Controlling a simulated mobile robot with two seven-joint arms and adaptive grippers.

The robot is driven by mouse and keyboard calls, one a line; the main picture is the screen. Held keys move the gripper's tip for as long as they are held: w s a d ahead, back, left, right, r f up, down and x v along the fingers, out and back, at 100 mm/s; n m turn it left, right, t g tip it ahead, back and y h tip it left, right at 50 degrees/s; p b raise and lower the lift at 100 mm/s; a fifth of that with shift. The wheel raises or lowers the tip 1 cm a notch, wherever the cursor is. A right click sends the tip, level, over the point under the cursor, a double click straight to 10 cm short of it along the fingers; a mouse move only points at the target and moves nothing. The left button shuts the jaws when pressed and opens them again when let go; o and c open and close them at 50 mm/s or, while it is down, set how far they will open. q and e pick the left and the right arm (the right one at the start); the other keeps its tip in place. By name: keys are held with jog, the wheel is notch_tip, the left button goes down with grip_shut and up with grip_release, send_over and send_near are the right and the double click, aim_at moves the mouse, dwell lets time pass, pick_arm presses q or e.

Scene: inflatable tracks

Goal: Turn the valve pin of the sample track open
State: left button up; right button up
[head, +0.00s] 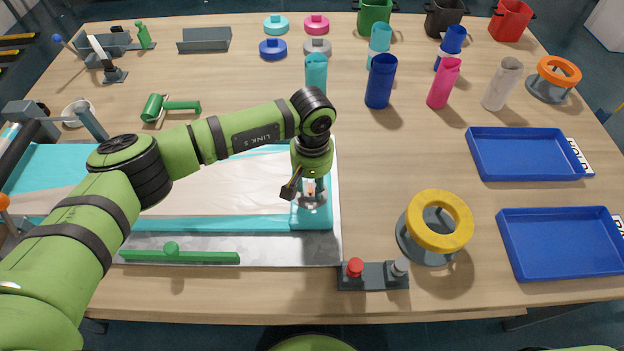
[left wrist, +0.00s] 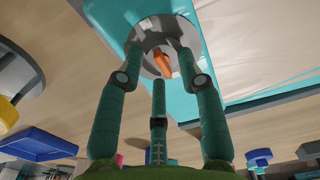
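The sample track (head: 215,185) is a cream sheet with turquoise borders, lying on a grey plate. At its right end is a grey round valve (head: 313,203) on a turquoise strip. The orange valve pin shows in the left wrist view (left wrist: 162,63), standing inside the valve's grey ring. My left gripper (head: 311,189) points down over the valve. In the left wrist view its three green fingers (left wrist: 159,58) surround the pin, spread, with visible gaps beside it. In the head view the fingers partly hide the pin. My right gripper is out of view.
A yellow-ringed stand (head: 440,220) is right of the track. A small dark block with red and grey knobs (head: 373,275) sits at the front. Blue trays (head: 525,155) are at the right. A green bar (head: 180,257) lies along the plate's front. Several cups stand behind.

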pick_arm(q)
grip_shut()
